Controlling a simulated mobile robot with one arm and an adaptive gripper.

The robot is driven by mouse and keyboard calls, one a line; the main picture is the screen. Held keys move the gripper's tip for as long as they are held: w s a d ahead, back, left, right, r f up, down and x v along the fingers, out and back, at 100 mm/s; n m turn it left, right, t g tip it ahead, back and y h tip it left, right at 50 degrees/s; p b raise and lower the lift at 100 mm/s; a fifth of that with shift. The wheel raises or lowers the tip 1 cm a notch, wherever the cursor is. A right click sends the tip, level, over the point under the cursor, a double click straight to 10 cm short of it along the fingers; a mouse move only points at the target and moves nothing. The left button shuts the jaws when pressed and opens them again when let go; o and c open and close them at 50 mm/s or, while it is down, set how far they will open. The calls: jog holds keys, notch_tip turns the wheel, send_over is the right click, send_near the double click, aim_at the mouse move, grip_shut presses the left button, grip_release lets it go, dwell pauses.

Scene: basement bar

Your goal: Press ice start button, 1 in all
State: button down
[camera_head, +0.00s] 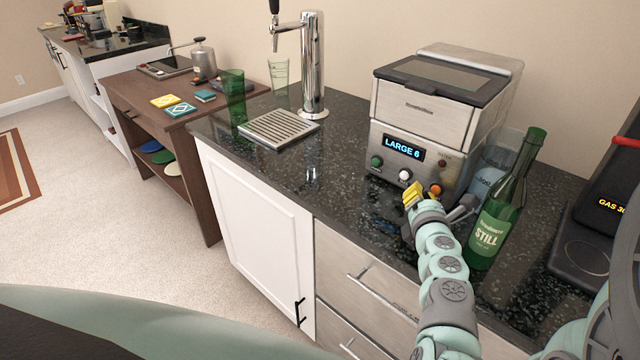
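The ice machine (420,105) is a steel box with a dark lid on the black countertop. Its display (402,148) reads "LARGE 6". Below the display are a green button (376,162), a white button (405,175) and an orange button (435,189). I cannot read which is labelled start. My gripper (410,194), with yellow fingertips, is just in front of the machine, below the white button and left of the orange one. It holds nothing that I can see. Whether it touches the machine, and how far its fingers are apart, is unclear.
A green "STILL" bottle (499,205) stands close to the right of my arm. A clear pitcher (488,165) is behind it. A dark appliance (606,190) is at the far right. The counter (330,170) left of the machine is clear up to the drip tray (279,128) and chrome tap (313,65).

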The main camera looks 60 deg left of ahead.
jog(key=shift+w, duration=0.1)
dwell(1.2)
jog(key=shift+w+a, duration=0.2)
jog(key=shift+w, duration=0.1)
jog(key=shift+w, duration=0.35)
dwell(0.8)
jog(key=shift+s, duration=0.1)
jog(key=shift+s+d, duration=0.15)
jog(key=shift+s, duration=0.55)
jog(key=shift+s+d+p, duration=0.15)
jog(key=shift+s+d, duration=0.05)
jog(key=shift+s, duration=0.6)
jog(key=shift+s+d+p, duration=0.15)
jog(key=shift+s, duration=0.7)
jog(key=shift+s+d+p, duration=0.15)
jog(key=shift+s+d, duration=0.05)
jog(key=shift+s, duration=0.6)
jog(key=shift+d+r, duration=0.1)
